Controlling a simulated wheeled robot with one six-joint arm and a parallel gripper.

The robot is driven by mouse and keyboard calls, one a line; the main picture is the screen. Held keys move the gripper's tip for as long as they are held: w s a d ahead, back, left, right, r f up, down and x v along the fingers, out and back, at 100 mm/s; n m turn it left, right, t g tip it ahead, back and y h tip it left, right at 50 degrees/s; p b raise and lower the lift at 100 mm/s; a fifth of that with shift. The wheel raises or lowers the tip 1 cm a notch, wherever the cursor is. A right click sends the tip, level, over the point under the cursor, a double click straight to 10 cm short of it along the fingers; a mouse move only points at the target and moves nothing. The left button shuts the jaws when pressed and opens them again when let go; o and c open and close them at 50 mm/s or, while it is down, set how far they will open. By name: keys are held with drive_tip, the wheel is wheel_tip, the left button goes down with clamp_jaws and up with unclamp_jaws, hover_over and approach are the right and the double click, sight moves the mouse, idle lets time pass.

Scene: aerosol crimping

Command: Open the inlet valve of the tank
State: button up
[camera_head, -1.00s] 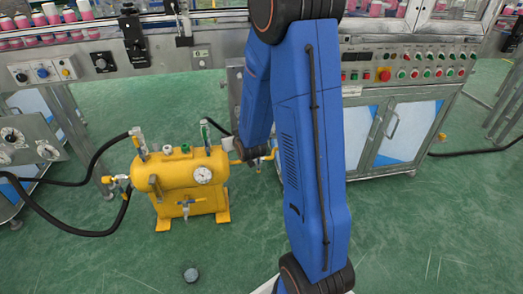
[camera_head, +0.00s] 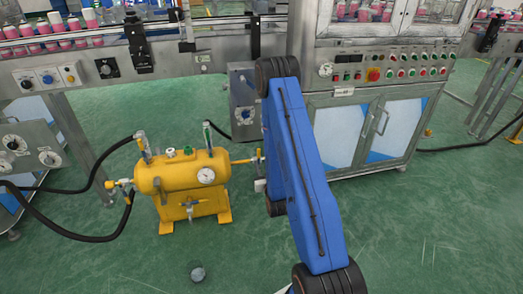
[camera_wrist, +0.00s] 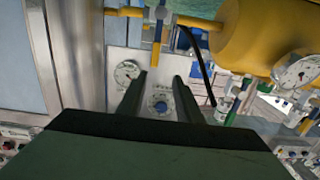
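The yellow tank (camera_head: 184,178) stands on the floor left of my arm. It also shows in the wrist view (camera_wrist: 245,35) at upper right. A pipe (camera_head: 243,161) leaves its right side and carries a valve with a yellow lever (camera_head: 259,160). In the wrist view this lever (camera_wrist: 158,42) lies across the pipe. Another valve (camera_head: 112,184) sits at the tank's left, by a black hose. No label tells which is the inlet. My gripper (camera_wrist: 159,76) is open and empty, its fingertips apart from the lever, which appears just above the gap between them.
A grey control box (camera_head: 243,115) with a blue knob (camera_wrist: 160,105) stands behind the pipe. The machine cabinet (camera_head: 365,130) is at the right. A black hose (camera_head: 65,232) runs along the floor at left.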

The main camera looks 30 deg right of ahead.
sight(258, 157)
drive_tip(key=x, duration=0.5)
drive_tip(key=d+x, duration=0.1)
drive_tip(key=x, duration=1)
drive_tip(key=shift+s+d+f, duration=0.15)
drive_tip(key=shift+s+f, duration=0.1)
clamp_jaws()
